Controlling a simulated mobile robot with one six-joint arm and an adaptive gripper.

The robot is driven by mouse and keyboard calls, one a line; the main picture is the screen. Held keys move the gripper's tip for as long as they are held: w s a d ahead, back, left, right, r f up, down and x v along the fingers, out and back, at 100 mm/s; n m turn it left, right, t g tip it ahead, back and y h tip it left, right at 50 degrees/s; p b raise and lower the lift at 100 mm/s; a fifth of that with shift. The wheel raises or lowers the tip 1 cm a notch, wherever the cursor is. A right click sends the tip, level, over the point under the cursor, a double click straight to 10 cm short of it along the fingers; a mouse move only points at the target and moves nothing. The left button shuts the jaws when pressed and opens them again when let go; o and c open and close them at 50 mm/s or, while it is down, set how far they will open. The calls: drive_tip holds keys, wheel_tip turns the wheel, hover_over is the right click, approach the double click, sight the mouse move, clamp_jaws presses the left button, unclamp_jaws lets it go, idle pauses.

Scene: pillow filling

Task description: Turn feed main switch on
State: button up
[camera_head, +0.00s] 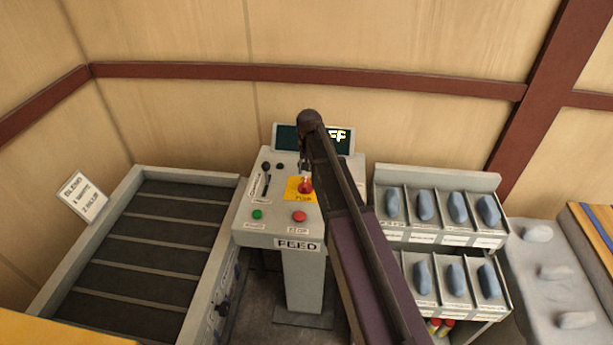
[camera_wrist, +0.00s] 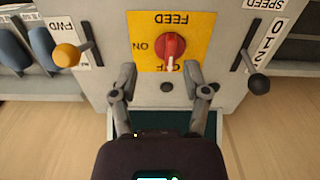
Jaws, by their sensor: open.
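The feed main switch is a red rotary knob (camera_wrist: 171,44) with a pale pointer on a yellow plate (camera_wrist: 146,47) marked FEED, ON and OFF. The wrist view shows the lettering upside down; the pointer aims down at the OFF word and partly covers it. My gripper (camera_wrist: 160,72) is open, its two fingers apart on either side of the pointer's end, with nothing held. I cannot tell whether they touch the panel. In the head view the knob (camera_head: 306,187) sits on the grey FEED console (camera_head: 252,230), just below my gripper, and my arm hides the console's right side.
A lever with an orange ball (camera_wrist: 67,55) and one with a black ball (camera_wrist: 259,83) flank the switch. A display (camera_head: 286,137) behind ends in "FF". A green button (camera_head: 257,214) and red button (camera_head: 299,216) are in front. A bin rack (camera_head: 437,172) stands right, a conveyor (camera_head: 140,240) left.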

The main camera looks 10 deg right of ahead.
drive_tip(key=r+p, duration=0.1)
drive_tip(key=r, duration=0.1)
hover_over(305, 182)
drive_tip(key=shift+d+m, duration=0.1)
drive_tip(key=shift+m, duration=0.3)
drive_tip(key=shift+f, duration=0.25)
wheel_tip(305, 182, down, 13)
drive_tip(key=b, duration=1.3)
drive_tip(key=shift+f+b, duration=0.2)
drive_tip(key=shift+b, duration=0.1)
